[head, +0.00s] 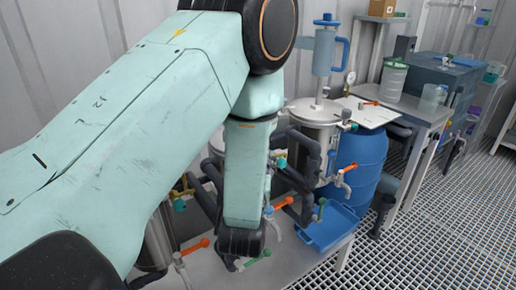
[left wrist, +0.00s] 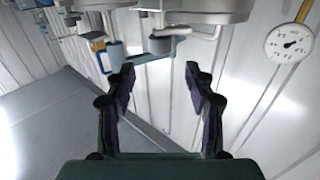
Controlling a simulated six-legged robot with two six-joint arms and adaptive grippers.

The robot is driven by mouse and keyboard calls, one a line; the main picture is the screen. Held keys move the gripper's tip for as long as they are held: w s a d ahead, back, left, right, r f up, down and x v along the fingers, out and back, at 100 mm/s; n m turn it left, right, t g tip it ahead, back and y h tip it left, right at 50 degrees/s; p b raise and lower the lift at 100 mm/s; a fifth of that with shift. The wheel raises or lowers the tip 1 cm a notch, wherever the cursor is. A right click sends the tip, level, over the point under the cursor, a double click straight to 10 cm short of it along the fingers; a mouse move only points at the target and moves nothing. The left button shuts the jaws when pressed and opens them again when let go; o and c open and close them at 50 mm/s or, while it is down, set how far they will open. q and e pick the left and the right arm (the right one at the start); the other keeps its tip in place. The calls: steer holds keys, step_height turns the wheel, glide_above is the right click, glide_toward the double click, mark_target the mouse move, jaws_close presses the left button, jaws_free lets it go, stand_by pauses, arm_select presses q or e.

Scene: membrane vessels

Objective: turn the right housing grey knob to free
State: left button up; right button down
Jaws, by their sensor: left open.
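The right housing (head: 315,122) is a steel vessel with a flat lid, standing beyond my left arm in the head view. Dark grey pipes and small valves with orange, green and teal handles surround its lower part. I cannot pick out its grey knob with certainty in either view. My left arm crosses the head view from the left and bends down in front of the housings, hiding much of the other housing. My left gripper (left wrist: 160,74) is open and empty in the left wrist view, its two dark fingers apart. In the head view its fingers are hidden. My right gripper is not in view.
A blue barrel (head: 360,165) and a blue tray (head: 328,228) stand beside the right housing. A pressure gauge (left wrist: 289,43) is on the right in the left wrist view. Bare grating floor (head: 430,240) lies at the right. A side bench (head: 408,104) holds clear containers.

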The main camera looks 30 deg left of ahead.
arm_select(q)
steer(key=shift+v, duration=1.8)
steer(key=shift+m+t+h, duration=0.4)
steer(key=shift+m+h, duration=0.2)
steer(key=shift+h, duration=0.2)
steer(key=b+x, duration=0.2)
steer(key=x, duration=0.1)
steer(key=b+x, duration=0.2)
steer(key=x, duration=0.2)
steer(key=a+b+x, duration=0.1)
steer(key=b+x, duration=0.1)
steer(key=x, duration=0.2)
steer(key=shift+s+a+f, duration=0.1)
steer(key=shift+s+f, duration=0.1)
steer(key=shift+f, duration=0.15)
steer(key=shift+w+a+b, duration=0.1)
steer(key=shift+w+b, duration=0.2)
steer(key=shift+w, duration=0.15)
steer(key=shift+w+a, duration=0.1)
